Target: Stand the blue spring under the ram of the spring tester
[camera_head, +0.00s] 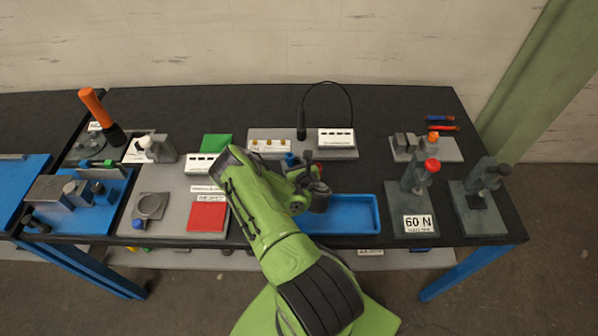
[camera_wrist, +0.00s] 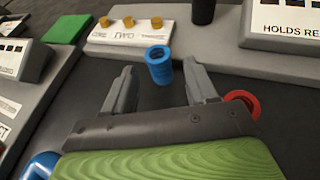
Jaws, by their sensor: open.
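The blue spring (camera_wrist: 158,66) stands upright on the dark bench in the wrist view, ahead of and between the fingertips of my gripper (camera_wrist: 160,75). My gripper is open; I cannot tell if the spring is within finger reach. In the head view the blue spring (camera_head: 291,160) shows just behind my gripper (camera_head: 303,175), partly hidden by it. A grey press-like stand with a red knob (camera_head: 431,165) and a "60 N" sign (camera_head: 418,223) stands at the right. Another grey stand (camera_head: 482,190) is beside it. I cannot tell for sure which is the spring tester.
A red ring-shaped part (camera_wrist: 243,102) lies close by the right finger. A blue tray (camera_head: 350,214) is in front. A grey plate with yellow parts (camera_head: 262,144) and a white sign (camera_head: 336,139) are behind. A black lamp-like stem (camera_head: 301,132) rises behind the spring.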

